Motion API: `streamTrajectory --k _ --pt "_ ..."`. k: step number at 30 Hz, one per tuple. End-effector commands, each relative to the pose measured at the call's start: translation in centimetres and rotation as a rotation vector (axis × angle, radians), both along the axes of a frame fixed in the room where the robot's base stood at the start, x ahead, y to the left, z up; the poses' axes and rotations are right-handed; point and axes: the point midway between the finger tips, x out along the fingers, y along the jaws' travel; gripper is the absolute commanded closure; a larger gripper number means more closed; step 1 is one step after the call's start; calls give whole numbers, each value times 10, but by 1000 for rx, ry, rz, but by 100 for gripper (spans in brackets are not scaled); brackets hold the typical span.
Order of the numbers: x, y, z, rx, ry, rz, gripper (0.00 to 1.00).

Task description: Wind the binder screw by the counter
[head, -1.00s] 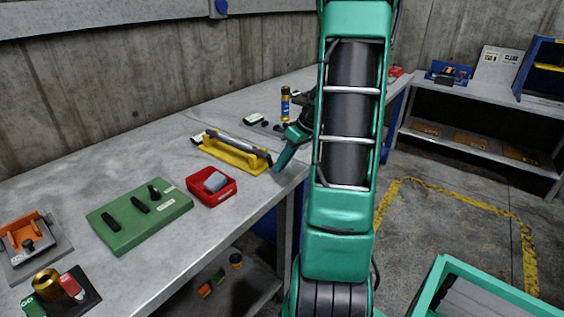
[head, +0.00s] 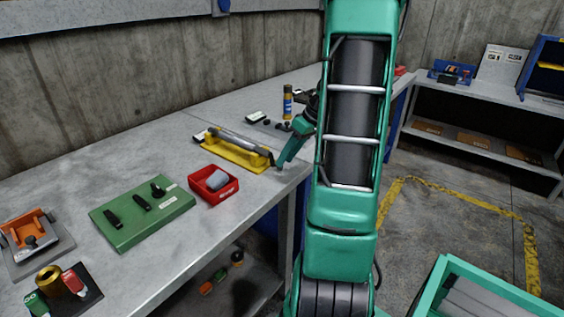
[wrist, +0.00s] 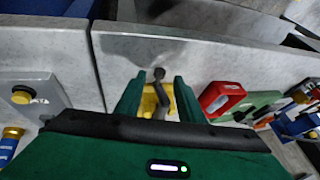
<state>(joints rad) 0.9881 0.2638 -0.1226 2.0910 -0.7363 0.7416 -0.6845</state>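The binder (head: 238,152) is a yellow base with a long grey rod along it, lying on the grey bench near the right front edge. In the wrist view its yellow end (wrist: 149,103) and a grey rod with a dark round knob (wrist: 158,75) show between my fingers. My gripper (head: 280,164) is open, its green fingers pointing down at the binder's right end. In the wrist view my gripper (wrist: 158,95) has a finger on each side of the rod, with visible gaps. I cannot make out a counter readout.
A red tray (head: 229,192) with a grey piece and a green board (head: 125,237) with black parts lie to the left. A blue-and-yellow can (head: 287,102) stands behind my gripper. A teal-edged bin (head: 432,290) stands at lower right.

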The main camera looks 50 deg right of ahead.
Motion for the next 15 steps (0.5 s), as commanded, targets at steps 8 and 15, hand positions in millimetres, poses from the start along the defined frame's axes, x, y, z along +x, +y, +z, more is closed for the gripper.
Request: streamTrajectory --k 8,15 --pt "-18 -16 47 -4 -1 -2 65" --pt "-27 -23 69 -2 -1 0 65"
